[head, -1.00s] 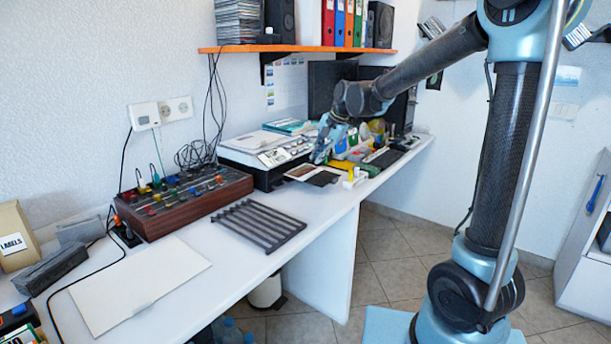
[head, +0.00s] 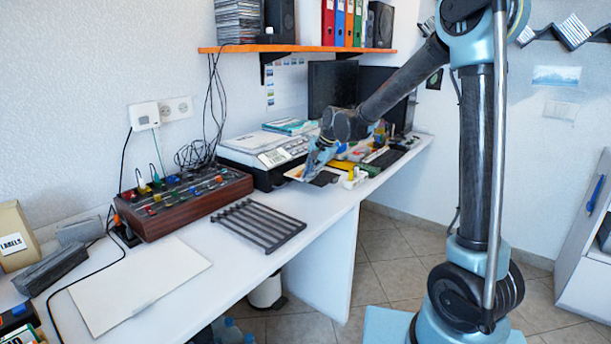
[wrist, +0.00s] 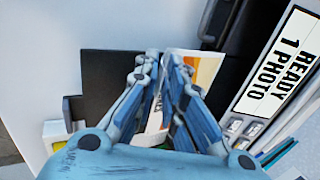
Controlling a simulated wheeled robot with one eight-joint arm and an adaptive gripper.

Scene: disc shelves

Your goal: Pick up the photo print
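The photo print (wrist: 207,66) shows in the wrist view as a white-edged sheet with orange and yellow, partly hidden behind my fingers. In the head view the photo print (head: 297,172) lies on the desk in front of the printer, beside a flat black piece. That black piece (wrist: 104,82) shows left of my fingers in the wrist view. My gripper (wrist: 165,54) is over the print's edge by the black piece, with a narrow gap between its fingertips. In the head view my gripper (head: 311,176) points down at the print. Contact with the print cannot be made out.
The printer (head: 266,156) stands close behind the print, with a "READY 1 PHOTO" display (wrist: 276,75). Small items and a keyboard (head: 384,158) lie to the right. A dark slatted rack (head: 258,225) lies nearer on the white desk (head: 225,270). An orange shelf (head: 300,48) hangs above.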

